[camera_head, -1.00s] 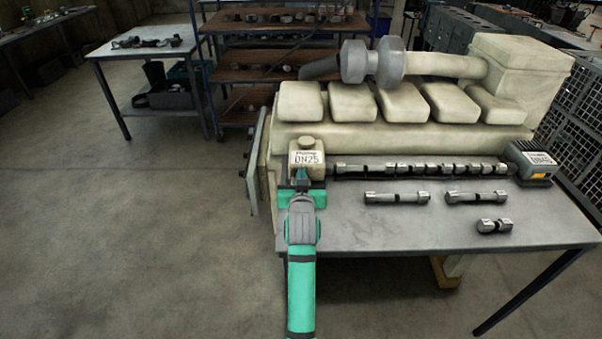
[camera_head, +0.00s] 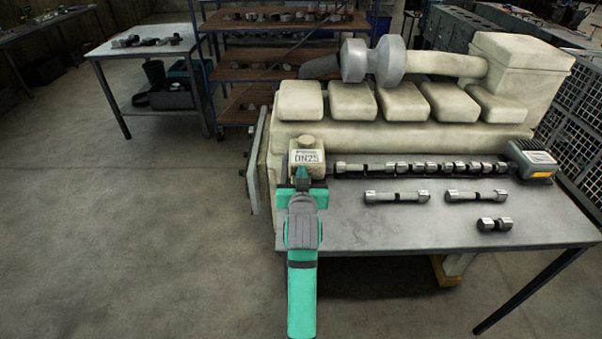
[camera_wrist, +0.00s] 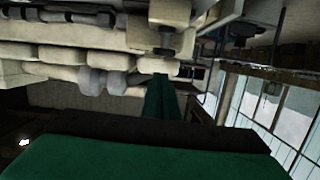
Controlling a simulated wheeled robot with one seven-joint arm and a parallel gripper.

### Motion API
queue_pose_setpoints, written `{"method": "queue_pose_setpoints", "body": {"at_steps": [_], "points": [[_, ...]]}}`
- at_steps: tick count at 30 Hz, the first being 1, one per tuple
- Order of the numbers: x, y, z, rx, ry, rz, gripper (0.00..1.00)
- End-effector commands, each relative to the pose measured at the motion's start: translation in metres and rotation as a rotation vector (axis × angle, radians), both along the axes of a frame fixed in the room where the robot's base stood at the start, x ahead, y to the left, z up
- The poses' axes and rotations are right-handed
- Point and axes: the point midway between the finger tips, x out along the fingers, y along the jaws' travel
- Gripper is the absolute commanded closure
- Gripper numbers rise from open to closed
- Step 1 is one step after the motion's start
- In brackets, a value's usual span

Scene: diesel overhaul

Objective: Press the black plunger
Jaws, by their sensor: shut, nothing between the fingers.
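The cream pump block (camera_head: 307,157) with a DN25 label sits at the left end of the bench, by the engine. My gripper (camera_head: 303,172) is shut and empty, directly in front of the block's face and below its label. In the wrist view my green fingers (camera_wrist: 160,77) lie together, their tips close to cream parts. A small dark part (camera_wrist: 193,73) shows just right of the tips; I cannot tell whether it is the black plunger. In the head view the plunger is not distinguishable, and my gripper and arm cover the block's lower front. Contact cannot be told.
The cream engine (camera_head: 400,138) stands behind the bench (camera_head: 420,233). A long shaft (camera_head: 425,168) runs from the pump to a dark grey box (camera_head: 530,161) at right. Short shaft pieces (camera_head: 397,197) lie in front.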

Motion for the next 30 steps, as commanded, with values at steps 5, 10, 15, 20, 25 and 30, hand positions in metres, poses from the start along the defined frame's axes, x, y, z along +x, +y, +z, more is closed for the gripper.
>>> {"method": "queue_pose_setpoints", "body": {"at_steps": [5,10,15,20,25,30], "points": [[-0.034,0.000,0.008,0.000,-0.002,0.000,1.00],[-0.056,0.000,0.014,0.000,-0.003,0.000,1.00],[-0.066,0.000,0.016,0.000,-0.002,0.000,1.00],[-0.067,0.000,0.016,0.000,-0.002,0.000,1.00],[-0.067,0.000,0.017,0.000,-0.002,0.000,1.00],[-0.067,0.000,0.017,0.000,-0.002,0.000,1.00]]}}
